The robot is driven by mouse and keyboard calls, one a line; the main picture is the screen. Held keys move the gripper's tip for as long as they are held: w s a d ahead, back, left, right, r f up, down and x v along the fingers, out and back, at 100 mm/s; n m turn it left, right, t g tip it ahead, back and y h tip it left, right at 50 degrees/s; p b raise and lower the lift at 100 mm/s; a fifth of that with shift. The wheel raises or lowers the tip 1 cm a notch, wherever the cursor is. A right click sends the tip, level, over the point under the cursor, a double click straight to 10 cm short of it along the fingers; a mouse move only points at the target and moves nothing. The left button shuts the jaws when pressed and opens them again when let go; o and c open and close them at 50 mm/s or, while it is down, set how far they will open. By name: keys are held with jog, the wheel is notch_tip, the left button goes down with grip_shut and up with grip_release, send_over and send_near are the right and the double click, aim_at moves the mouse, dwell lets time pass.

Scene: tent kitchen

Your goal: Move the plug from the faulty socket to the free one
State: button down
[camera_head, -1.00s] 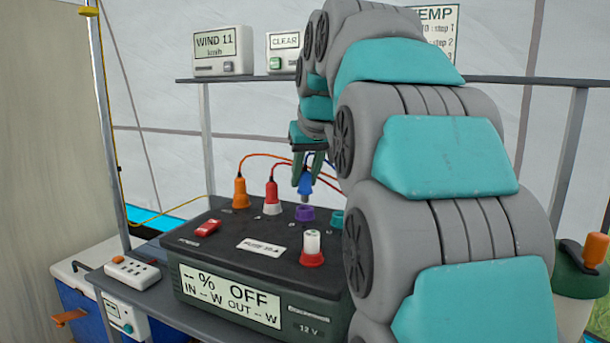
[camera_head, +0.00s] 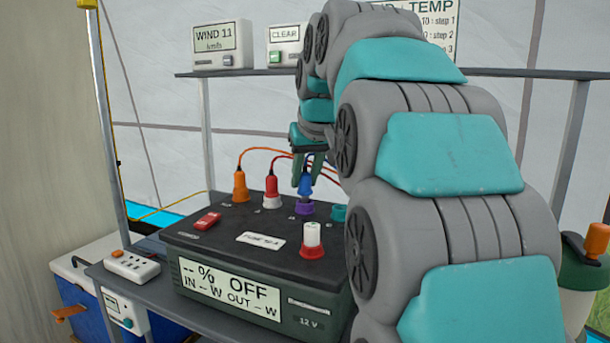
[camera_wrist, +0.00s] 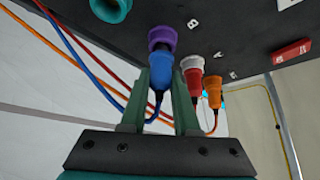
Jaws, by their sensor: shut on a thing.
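My gripper (camera_head: 308,178) is shut on the blue plug (camera_head: 304,187), which stands upright with its lower end at the purple socket (camera_head: 304,208). In the wrist view the blue plug (camera_wrist: 161,77) sits between my two fingers and meets the purple socket (camera_wrist: 162,38); how deep it goes in is hard to tell. The red plug (camera_head: 271,185) is in a white socket (camera_head: 272,202). The orange plug (camera_head: 240,185) stands in an orange socket to its left. A teal socket (camera_head: 339,213) is empty, partly beside my arm.
The power box (camera_head: 290,258) has a display reading OFF, a red switch (camera_head: 207,221) and a white-capped red fitting (camera_head: 312,241). A white power strip (camera_head: 132,266) lies at left. Cables run behind the plugs. My arm hides the box's right side.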

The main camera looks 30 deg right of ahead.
jog(key=shift+f+b, duration=0.35)
jog(key=shift+f, duration=0.4)
jog(key=c, duration=0.6)
grip_release()
jog(key=shift+v, duration=3.95)
